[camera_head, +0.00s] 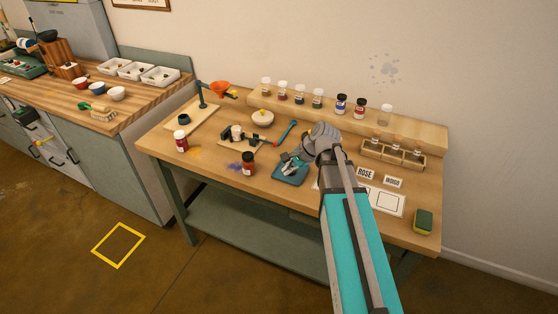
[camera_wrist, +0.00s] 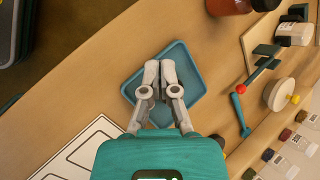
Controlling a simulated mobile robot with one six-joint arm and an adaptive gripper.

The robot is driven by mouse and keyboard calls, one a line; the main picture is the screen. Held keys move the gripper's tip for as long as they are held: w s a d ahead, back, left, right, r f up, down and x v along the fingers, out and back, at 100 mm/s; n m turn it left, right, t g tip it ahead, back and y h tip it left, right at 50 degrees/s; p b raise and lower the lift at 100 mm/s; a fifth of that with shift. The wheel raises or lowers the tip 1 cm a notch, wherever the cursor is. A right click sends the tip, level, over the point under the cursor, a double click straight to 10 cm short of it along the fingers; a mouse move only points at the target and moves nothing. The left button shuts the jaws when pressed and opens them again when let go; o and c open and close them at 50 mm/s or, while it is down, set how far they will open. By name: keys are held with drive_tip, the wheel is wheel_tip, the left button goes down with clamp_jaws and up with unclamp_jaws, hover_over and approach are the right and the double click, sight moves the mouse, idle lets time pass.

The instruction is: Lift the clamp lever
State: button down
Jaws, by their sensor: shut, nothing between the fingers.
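The clamp stands on a small wooden board (camera_head: 228,146), with a dark block and a white-lidded jar (camera_head: 237,132) beside it. My gripper (camera_wrist: 160,68) is shut and empty over a blue tray (camera_wrist: 193,92), to the right of the clamp in the head view, apart from the lever.
Several jars line the back shelf (camera_head: 337,120). A sponge (camera_head: 423,221) is at right.

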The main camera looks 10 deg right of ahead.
sight(265, 141)
drive_tip(key=w+d+f+m+y+b, duration=0.1)
drive_tip(key=w+m, duration=0.1)
drive_tip(key=w+d+f+m+t+b, duration=0.1)
drive_tip(key=w+m+b, duration=0.1)
drive_tip(key=w+d+m+t+y+b, duration=0.1)
drive_tip(key=w+m+b, duration=0.1)
drive_tip(key=shift+w+f+y, duration=0.1)
drive_tip(key=shift+f+y, duration=0.2)
drive_tip(key=shift+f, duration=0.1)
drive_tip(key=w+d+m+t+y+b, duration=0.1)
drive_tip(key=w+d+m+b, duration=0.1)
drive_tip(key=m, duration=0.1)
drive_tip(key=w+d+m+t+y+b, duration=0.1)
drive_tip(key=w+d+m+b, duration=0.1)
drive_tip(key=m, duration=0.1)
drive_tip(key=shift+w+d+m+t, duration=0.15)
drive_tip(key=shift+w+m+t, duration=0.15)
drive_tip(key=shift+w, duration=0.1)
drive_tip(key=shift+w+d+r+m+t+b, duration=0.15)
drive_tip(key=shift+w+d+m+t+b, duration=0.25)
drive_tip(key=shift+d+m, duration=0.25)
drive_tip(key=shift+a, duration=0.15)
drive_tip(key=shift+a, duration=0.1)
drive_tip(key=shift+b+x, duration=1.7)
drive_tip(key=shift+x, duration=3.25)
drive_tip(key=shift+s+r, duration=0.1)
drive_tip(key=shift+r, duration=0.05)
